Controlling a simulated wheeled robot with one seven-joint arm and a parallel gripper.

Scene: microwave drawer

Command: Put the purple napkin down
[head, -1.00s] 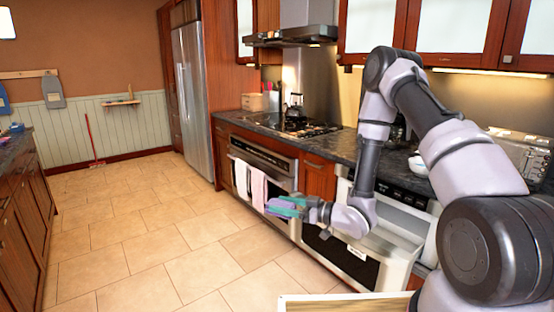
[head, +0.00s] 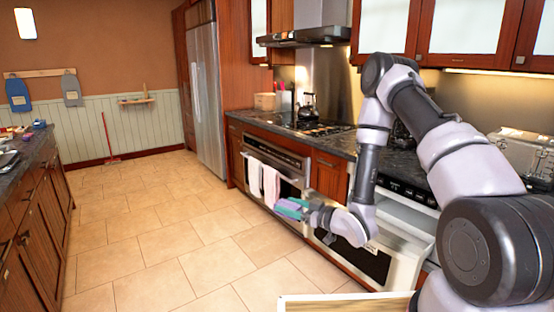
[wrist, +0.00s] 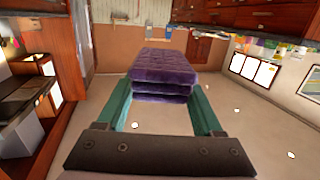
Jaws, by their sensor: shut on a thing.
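The folded purple napkin (wrist: 163,75) is between the two green fingers of my gripper (wrist: 163,105) in the wrist view. The fingers are shut on it, and its thick folded layers show. In the head view, my gripper (head: 291,208) is held out in the air over the tiled floor, in front of the oven side of the counter. The napkin shows there only as a small purple patch (head: 289,206) between the fingers.
An open microwave drawer (head: 400,235) stands right of my gripper. Two towels (head: 263,182) hang on the oven handle. The stove counter (head: 345,146) runs along the right. Another counter (head: 35,145) with several items stands at the left. The floor between is clear.

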